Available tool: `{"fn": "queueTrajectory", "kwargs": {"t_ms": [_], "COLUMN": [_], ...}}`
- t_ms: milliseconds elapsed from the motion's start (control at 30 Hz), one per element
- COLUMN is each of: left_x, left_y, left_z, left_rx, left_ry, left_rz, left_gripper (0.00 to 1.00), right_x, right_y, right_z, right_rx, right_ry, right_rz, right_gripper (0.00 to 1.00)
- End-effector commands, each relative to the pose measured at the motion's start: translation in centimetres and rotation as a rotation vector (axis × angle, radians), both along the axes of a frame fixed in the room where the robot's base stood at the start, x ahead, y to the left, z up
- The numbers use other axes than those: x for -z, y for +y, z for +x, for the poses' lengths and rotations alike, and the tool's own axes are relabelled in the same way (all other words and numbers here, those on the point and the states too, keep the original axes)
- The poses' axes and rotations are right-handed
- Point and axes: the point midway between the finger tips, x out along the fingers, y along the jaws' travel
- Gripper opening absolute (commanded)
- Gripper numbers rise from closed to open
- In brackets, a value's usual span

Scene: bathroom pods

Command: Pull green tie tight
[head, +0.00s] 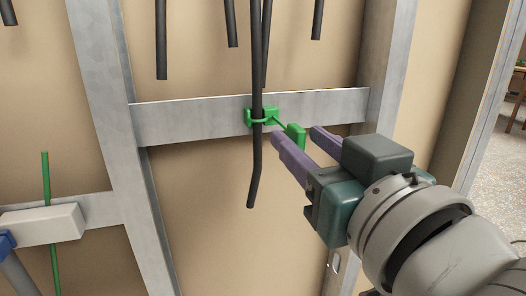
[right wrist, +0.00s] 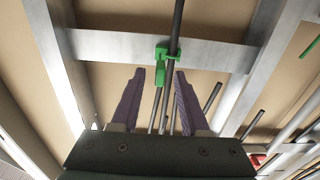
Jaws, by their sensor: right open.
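The green tie (head: 262,117) is looped around dark cables (head: 257,60) at a grey metal crossbar (head: 190,119). Its tail runs right and down to a green tab (head: 296,136). My right gripper (head: 297,136) is open, its purple fingers pointing at the tie with the tab near their tips. In the right wrist view, the tie (right wrist: 162,53) is just beyond the fingertips and the tab (right wrist: 160,74) shows between the open fingers (right wrist: 159,73). I cannot tell whether they touch the tab. My left gripper is not in view.
Metal uprights (head: 104,100) flank the panel. Several cut cable ends hang above the crossbar. At lower left, a white block (head: 42,224) has a green rod (head: 46,180) behind it, beside a blue-grey part (head: 8,243). The panel below the crossbar is mostly clear.

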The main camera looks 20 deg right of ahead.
Motion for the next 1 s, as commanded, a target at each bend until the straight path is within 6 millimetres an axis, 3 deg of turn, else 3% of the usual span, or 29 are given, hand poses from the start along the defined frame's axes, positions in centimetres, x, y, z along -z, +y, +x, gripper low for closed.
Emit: {"fn": "queueTrajectory", "kwargs": {"t_ms": [200,433,867,1000], "left_x": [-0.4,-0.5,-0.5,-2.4], "left_y": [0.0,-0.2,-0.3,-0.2], "left_z": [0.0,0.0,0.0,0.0], "left_rx": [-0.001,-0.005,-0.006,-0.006], "left_ry": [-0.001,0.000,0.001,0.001], "left_rz": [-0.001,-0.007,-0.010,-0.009], "left_gripper": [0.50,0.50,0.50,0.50], "right_x": [0.1,0.0,-0.1,-1.2], "right_y": [-0.1,-0.2,-0.3,-0.8], "right_z": [-4.2,-7.1,-7.8,-7.8], "right_rx": [0.001,0.001,0.000,0.012], "right_ry": [0.006,0.002,-0.001,0.046], "right_rz": [0.002,0.002,0.000,-0.005], "right_gripper": [0.45,0.45,0.45,0.45]}}
